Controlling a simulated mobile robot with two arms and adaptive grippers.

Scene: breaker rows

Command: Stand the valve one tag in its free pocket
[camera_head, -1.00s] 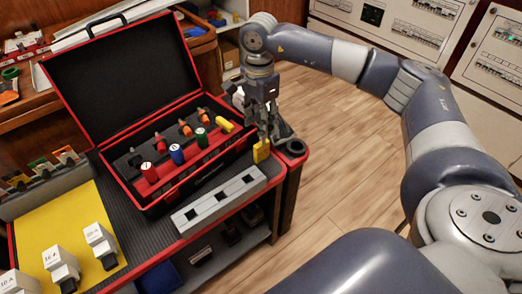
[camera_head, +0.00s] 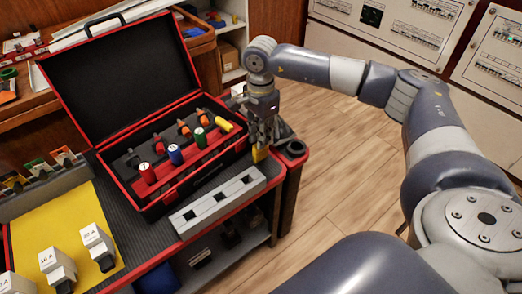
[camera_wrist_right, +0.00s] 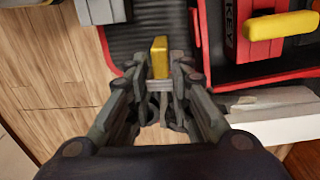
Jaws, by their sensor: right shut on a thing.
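A small yellow tag (camera_head: 259,154) is between the fingers of my right gripper (camera_head: 263,135), at the table's right edge in the head view. The right wrist view shows the gripper (camera_wrist_right: 160,95) shut on this yellow block (camera_wrist_right: 160,58), which sticks out past the fingertips. Its lettering cannot be read. A grey block (camera_head: 207,210) with several dark square pockets lies just left of the gripper, in front of the toolbox. A grey rack (camera_head: 45,185) at the far left holds several coloured tags. My left gripper is out of view.
An open black and red toolbox (camera_head: 125,75) with several coloured-handled tools stands behind the grey block. White breakers (camera_head: 97,243) stand on a yellow mat (camera_head: 50,225) at the left.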

